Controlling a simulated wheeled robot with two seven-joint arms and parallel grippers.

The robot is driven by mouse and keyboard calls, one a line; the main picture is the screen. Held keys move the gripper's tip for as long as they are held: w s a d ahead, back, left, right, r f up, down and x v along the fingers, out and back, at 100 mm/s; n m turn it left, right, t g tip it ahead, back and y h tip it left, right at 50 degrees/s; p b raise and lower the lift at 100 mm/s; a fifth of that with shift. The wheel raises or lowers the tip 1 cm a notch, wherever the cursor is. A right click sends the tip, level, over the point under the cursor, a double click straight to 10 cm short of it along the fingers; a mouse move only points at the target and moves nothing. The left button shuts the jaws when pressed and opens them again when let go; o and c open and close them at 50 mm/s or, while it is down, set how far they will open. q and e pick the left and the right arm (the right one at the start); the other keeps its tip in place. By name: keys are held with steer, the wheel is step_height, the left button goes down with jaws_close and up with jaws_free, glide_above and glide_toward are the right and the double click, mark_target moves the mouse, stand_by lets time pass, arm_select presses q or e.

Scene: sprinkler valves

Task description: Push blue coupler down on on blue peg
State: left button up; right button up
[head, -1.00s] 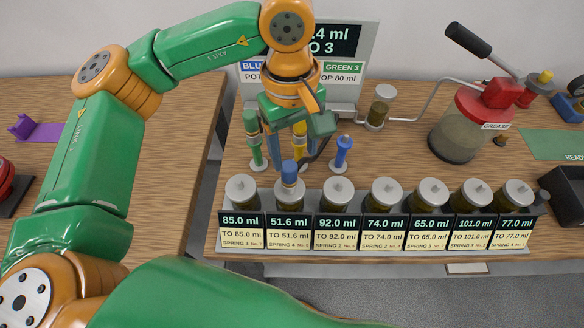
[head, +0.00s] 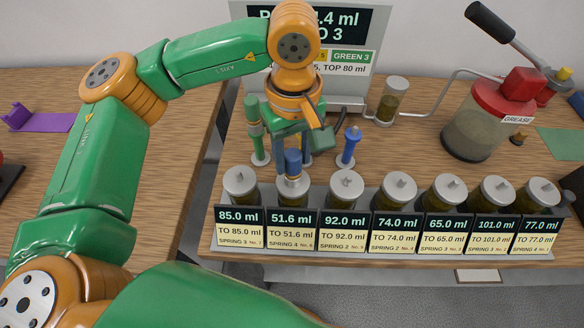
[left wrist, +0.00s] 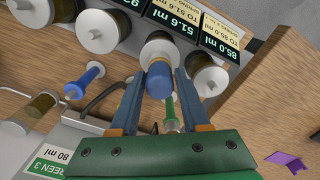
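A short blue cylinder, which looks like the blue coupler (head: 292,160), stands upright over the lid of the 51.6 ml jar (head: 292,184). It also shows in the left wrist view (left wrist: 158,84). My left gripper (head: 293,152) points down with one finger on each side of it. The fingertips (left wrist: 161,74) are very close to its sides; whether they press on it is unclear. A blue peg (head: 350,147) on a round foot stands behind the jars, right of my gripper, and also shows in the left wrist view (left wrist: 84,77). My right gripper is out of view.
A green peg (head: 254,130) stands left of my gripper. The jar rack (head: 385,253) holds several labelled jars in a row. A sign board (head: 352,70) stands behind, with a grease pump (head: 487,115) at right.

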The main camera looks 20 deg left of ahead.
arm_select(q)
jaws_close()
steer(key=shift+w+r+p, duration=0.1)
steer(key=shift+r+p, duration=1.1)
steer(key=shift+r, duration=0.5)
